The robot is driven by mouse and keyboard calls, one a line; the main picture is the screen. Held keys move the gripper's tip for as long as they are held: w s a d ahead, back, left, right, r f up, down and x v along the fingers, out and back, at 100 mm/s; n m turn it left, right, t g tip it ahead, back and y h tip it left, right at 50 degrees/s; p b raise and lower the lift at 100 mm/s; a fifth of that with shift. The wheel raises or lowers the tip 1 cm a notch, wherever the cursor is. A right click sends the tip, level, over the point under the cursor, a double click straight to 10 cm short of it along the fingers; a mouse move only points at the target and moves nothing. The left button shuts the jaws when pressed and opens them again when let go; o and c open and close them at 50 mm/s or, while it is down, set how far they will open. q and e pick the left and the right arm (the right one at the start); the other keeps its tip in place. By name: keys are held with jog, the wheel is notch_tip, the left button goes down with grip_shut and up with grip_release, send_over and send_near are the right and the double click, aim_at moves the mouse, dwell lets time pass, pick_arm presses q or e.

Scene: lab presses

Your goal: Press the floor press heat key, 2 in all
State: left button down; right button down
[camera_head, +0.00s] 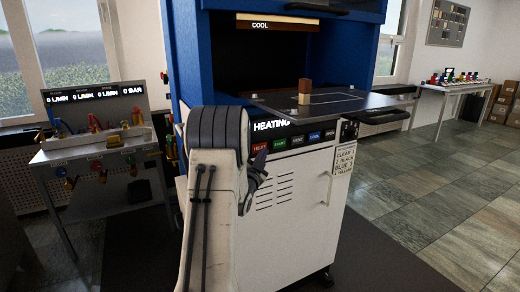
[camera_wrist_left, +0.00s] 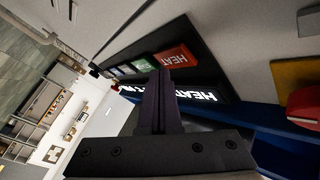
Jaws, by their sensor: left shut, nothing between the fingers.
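The floor press (camera_head: 300,190) is a white cabinet with a blue frame. Its sloped panel has a row of keys under a lit display (camera_head: 270,125) reading HEATING. The red heat key (camera_head: 260,147) is leftmost; it shows large in the left wrist view (camera_wrist_left: 177,57). My left gripper (camera_head: 260,157) is shut and empty, just below the heat key in the head view. In the wrist view its fingertips (camera_wrist_left: 160,74) overlap the key's near edge; I cannot tell whether they touch it. My right gripper is not in view.
Green (camera_head: 279,142) and blue (camera_head: 314,136) keys sit right of the heat key, among dark ones. A dark plate (camera_head: 350,102) bearing a brown block (camera_head: 305,92) juts out above the panel. A gauge bench (camera_head: 100,150) stands left.

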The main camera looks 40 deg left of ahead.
pick_arm(q)
jog(key=shift+w+a, duration=0.15)
jog(key=shift+a, duration=0.25)
jog(key=shift+w+a+b, duration=0.2)
jog(key=shift+a+b, duration=0.15)
jog(key=shift+b, duration=0.05)
dwell(0.6)
jog(key=shift+d, duration=0.1)
jog(key=shift+s+d+b, duration=0.35)
jog(key=shift+d+b, duration=0.1)
jog(key=shift+d, duration=0.2)
